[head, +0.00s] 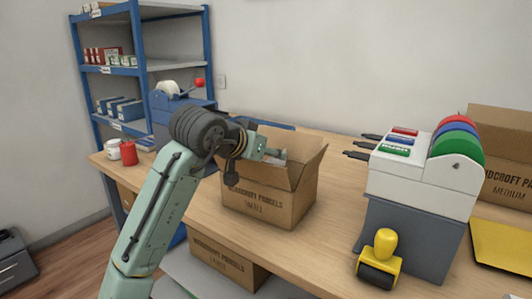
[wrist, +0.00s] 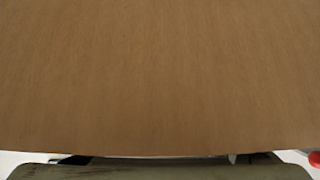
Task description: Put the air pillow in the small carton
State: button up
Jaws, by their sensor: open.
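The small carton (head: 258,206) stands on the wooden counter with its flaps up, labelled SMALL on its front. My gripper (head: 274,157) reaches from the left over the carton's near left edge, at its opening. Its fingers are small in the head view and partly hidden by the carton's flaps. It is open. I cannot make out the air pillow in either view; the carton's inside is mostly hidden. In the wrist view a plain brown surface (wrist: 160,75) fills most of the picture, and I cannot tell for sure what it is.
A grey and white label machine (head: 415,200) and a yellow-handled stamp (head: 381,258) stand to the right. A medium carton (head: 508,150) is at the far right. Red and white jars (head: 128,153) stand at the left. Another carton (head: 222,262) sits below the counter.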

jog(key=b+v, duration=0.1)
jog(key=v, duration=1.1)
jog(key=shift+r+b, duration=0.3)
jog(key=shift+r, duration=0.1)
